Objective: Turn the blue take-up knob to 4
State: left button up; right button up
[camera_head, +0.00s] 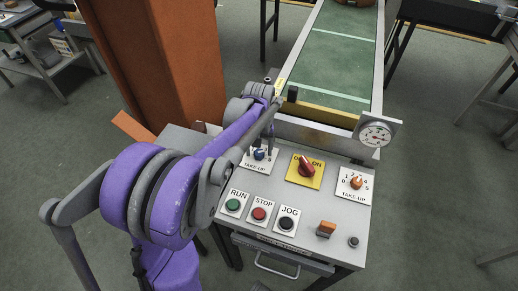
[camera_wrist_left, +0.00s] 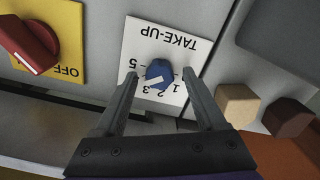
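The blue take-up knob (camera_head: 259,154) sits on a white TAKE-UP plate at the back left of the grey panel. In the left wrist view the blue knob (camera_wrist_left: 159,72) shows upside down with its plate (camera_wrist_left: 160,38). Its white pointer slants to the lower left, toward the numbers near 3; the 4 is hidden, and the exact setting cannot be told. My left gripper (camera_wrist_left: 159,84) is open, one finger on each side of the knob, with gaps visible. In the head view the left gripper (camera_head: 262,141) is over the plate, partly hidden by its arm. My right gripper is not seen.
A red knob (camera_head: 306,166) on a yellow plate is beside it. An orange-knobbed TAKE-UP dial (camera_head: 356,183) is further right. RUN (camera_head: 233,205), STOP (camera_head: 259,214) and JOG (camera_head: 286,223) buttons are in front. A gauge (camera_head: 375,134) and conveyor (camera_head: 335,55) stand behind; an orange pillar (camera_head: 165,60) is left.

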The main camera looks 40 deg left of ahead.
aim_at(259, 152)
pick_arm(q)
notch_tip(259, 152, up, 11)
jog(key=p, duration=0.1)
dwell(0.6)
jog(key=shift+f, duration=0.15)
